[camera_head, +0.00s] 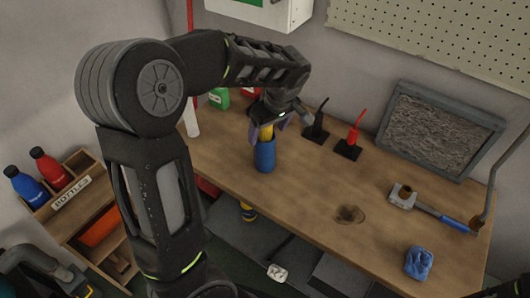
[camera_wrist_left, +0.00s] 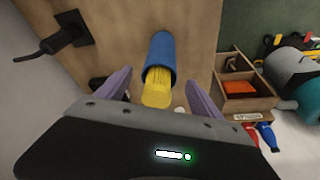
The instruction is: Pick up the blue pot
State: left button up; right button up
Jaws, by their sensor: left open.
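The blue pot (camera_head: 265,155) stands upright on the wooden workbench, with yellow contents (camera_head: 267,132) rising from its top. My left gripper (camera_head: 268,122) is above the pot, its fingers on either side of the yellow contents. In the left wrist view the blue pot (camera_wrist_left: 162,50) lies ahead between the two purple fingers (camera_wrist_left: 163,95), which are apart. The yellow contents point toward the camera. The fingers do not appear to touch the pot. My right gripper is not seen.
Black and red tools on black bases (camera_head: 348,150) stand right of the pot. A grey framed panel (camera_head: 436,130) leans at the back. A bottle box (camera_head: 75,200) stands at left. The bench middle is mostly clear.

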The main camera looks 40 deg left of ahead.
aim_at(265, 151)
pick_arm(q)
jog(key=shift+f, duration=0.1)
jog(key=p+x, duration=0.1)
jog(key=x, duration=0.4)
jog(key=shift+w+p, duration=0.1)
jog(key=shift+p, duration=0.25)
jog(key=shift+c, duration=0.6)
grip_shut()
